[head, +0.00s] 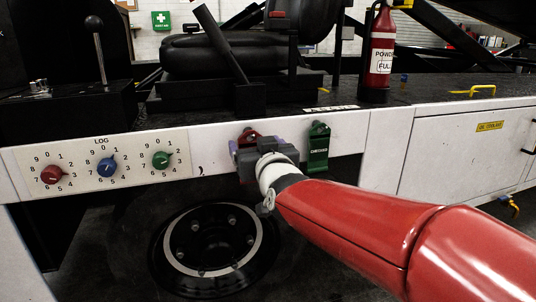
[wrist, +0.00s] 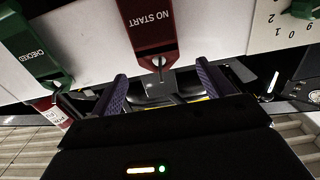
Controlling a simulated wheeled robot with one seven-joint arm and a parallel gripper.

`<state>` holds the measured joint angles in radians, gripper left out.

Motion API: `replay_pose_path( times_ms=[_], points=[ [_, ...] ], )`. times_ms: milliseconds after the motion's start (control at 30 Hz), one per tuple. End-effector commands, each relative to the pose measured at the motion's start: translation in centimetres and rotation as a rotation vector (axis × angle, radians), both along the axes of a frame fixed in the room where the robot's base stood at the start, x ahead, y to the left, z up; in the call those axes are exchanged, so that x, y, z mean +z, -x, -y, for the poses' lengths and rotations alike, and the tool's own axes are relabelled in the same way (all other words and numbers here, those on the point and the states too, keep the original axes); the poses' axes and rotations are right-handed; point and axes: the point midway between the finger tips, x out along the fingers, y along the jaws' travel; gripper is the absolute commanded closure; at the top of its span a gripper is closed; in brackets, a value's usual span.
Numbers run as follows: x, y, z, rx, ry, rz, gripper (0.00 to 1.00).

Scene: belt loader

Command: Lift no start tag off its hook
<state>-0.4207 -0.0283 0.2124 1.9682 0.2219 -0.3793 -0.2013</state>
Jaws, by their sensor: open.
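The red no start tag (wrist: 148,25) hangs on the white panel, its lettering readable in the wrist view. Its narrow end with a hole and a small metal hook (wrist: 162,66) points toward my gripper. In the head view only the red top of the tag (head: 248,134) shows; my gripper hides the rest. My gripper (wrist: 161,80) is open, with its purple fingers on either side of the tag's narrow end and a gap at each side. In the head view my gripper (head: 257,148) is close to the panel. Whether a finger touches the panel is unclear.
A green checked tag (head: 318,147) hangs close by on the right in the head view. A dial plate (head: 105,163) with red, blue and green knobs is on the left. A small empty-looking hook (head: 200,170) sits between. A fire extinguisher (head: 381,50) stands above.

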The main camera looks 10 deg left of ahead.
Motion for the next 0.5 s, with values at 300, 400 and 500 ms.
replay_pose_path(
  times_ms=[300, 400, 500],
  points=[
    [-0.1, -3.2, -1.8, -0.001, 0.000, -0.002, 0.20],
    [0.0, -3.4, -2.0, -0.001, 0.000, -0.001, 0.20],
    [0.0, -3.4, -2.0, -0.001, 0.000, -0.001, 0.20]
  ],
)
